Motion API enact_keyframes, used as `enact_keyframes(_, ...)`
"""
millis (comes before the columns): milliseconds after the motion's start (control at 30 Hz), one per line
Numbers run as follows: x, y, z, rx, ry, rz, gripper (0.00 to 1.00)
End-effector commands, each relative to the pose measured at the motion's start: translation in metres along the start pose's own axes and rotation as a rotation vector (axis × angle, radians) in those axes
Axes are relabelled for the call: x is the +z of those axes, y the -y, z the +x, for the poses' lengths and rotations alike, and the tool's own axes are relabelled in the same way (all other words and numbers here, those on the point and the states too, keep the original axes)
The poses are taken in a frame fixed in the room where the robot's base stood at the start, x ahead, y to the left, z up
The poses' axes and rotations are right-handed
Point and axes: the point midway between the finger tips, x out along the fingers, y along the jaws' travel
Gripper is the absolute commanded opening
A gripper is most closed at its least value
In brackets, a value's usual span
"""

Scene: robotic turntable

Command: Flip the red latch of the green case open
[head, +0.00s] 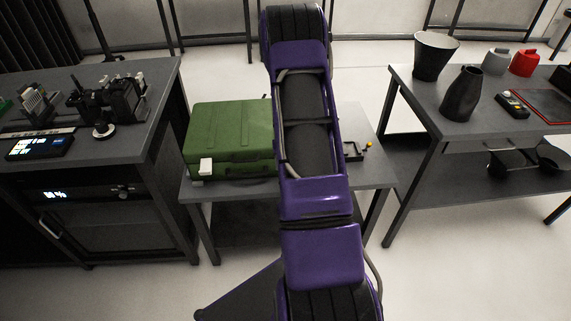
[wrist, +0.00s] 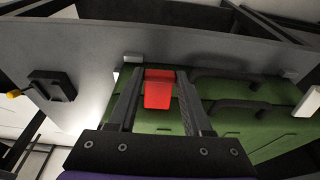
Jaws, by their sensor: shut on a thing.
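The green case (head: 228,130) lies on a small grey table, and its right part is hidden behind my purple arm in the head view. In the wrist view the case (wrist: 245,125) fills the middle and right, with a dark green handle on its front. The red latch (wrist: 158,93) sits on the case front, between the two fingers of my gripper (wrist: 159,80), which is shut on it. The head view hides both the latch and my gripper behind my arm.
The small table (head: 372,171) also bears a black holder with a yellow knob (head: 368,145) to the right of the case. A white latch-like piece (head: 206,167) is on the case's left front. A workbench (head: 130,135) stands left and another table (head: 395,75) right.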

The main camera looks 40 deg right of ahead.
Motion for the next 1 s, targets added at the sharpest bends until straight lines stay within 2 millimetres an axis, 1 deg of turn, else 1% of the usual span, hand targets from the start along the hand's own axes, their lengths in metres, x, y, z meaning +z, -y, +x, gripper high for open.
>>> enact_keyframes(33, 0.001, 0.000, 0.000, 0.000, 0.002, 0.000, 0.00)
enact_keyframes(67, 0.001, 0.000, 0.000, 0.000, 0.002, 0.000, 0.53)
enact_keyframes(200, 0.001, 0.000, 0.000, 0.000, 0.001, 0.000, 0.79)
enact_keyframes(233, 0.001, 0.000, 0.000, 0.000, 0.001, 0.000, 0.80)
enact_keyframes(500, 0.000, 0.000, -0.001, 0.000, 0.000, 0.000, 0.80)
enact_keyframes(633, -0.001, 0.000, -0.010, 0.000, -0.002, 0.000, 0.80)
enact_keyframes(767, -0.001, 0.000, -0.031, 0.000, -0.003, 0.000, 0.80)
enact_keyframes(1000, -0.001, 0.000, -0.088, 0.000, -0.005, 0.000, 0.80)
